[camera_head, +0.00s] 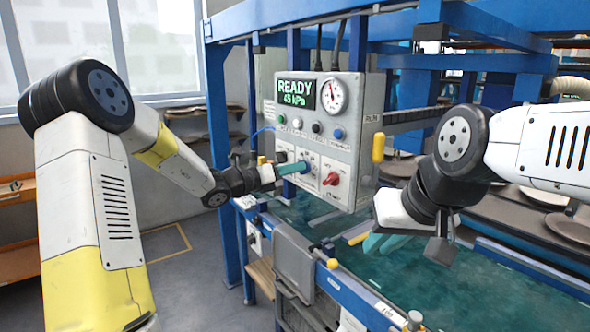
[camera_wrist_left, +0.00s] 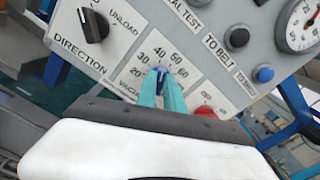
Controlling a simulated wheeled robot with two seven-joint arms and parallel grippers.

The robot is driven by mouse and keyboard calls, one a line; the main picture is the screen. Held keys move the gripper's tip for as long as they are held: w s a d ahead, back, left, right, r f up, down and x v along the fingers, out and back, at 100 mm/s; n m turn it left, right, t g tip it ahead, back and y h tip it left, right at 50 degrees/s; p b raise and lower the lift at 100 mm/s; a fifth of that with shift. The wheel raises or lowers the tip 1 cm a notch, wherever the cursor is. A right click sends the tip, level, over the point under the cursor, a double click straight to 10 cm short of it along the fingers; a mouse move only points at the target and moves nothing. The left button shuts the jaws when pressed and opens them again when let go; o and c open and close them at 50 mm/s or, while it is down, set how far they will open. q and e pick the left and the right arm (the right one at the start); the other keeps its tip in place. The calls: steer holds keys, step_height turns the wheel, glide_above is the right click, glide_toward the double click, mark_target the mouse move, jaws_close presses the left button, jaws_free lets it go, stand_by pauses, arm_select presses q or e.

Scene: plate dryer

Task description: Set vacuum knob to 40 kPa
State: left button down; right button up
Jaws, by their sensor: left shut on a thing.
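The grey control box (camera_head: 352,120) carries a green-lit display (camera_head: 296,94) reading READY and 45 kPa. The vacuum knob (camera_head: 306,168) is blue and sits low on the box's front. My left gripper (camera_head: 291,168) reaches it from the left, with teal fingers shut on the knob. In the left wrist view, the knob (camera_wrist_left: 160,70) shows between the fingertips (camera_wrist_left: 161,78), below a scale marked 20 to 60. The fingers hide most of it, so I cannot read its pointer exactly. My right gripper (camera_head: 385,243) hangs over the green belt, away from the box; its finger gap is unclear.
A red switch (camera_head: 332,179) sits right of the knob. A black direction knob (camera_wrist_left: 93,25) is to its left in the wrist view. Push buttons and a round gauge (camera_head: 332,96) are above. Blue frame posts and a green belt (camera_head: 450,280) surround the box.

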arm_select(q)
steer(key=shift+a+n, duration=0.1)
steer(key=shift+n, duration=1)
steer(key=c, duration=1.5)
jaws_free()
steer(key=shift+o, duration=0.2)
steer(key=v, duration=0.7)
steer(key=shift+s+a, duration=0.25)
steer(key=shift+a, duration=0.05)
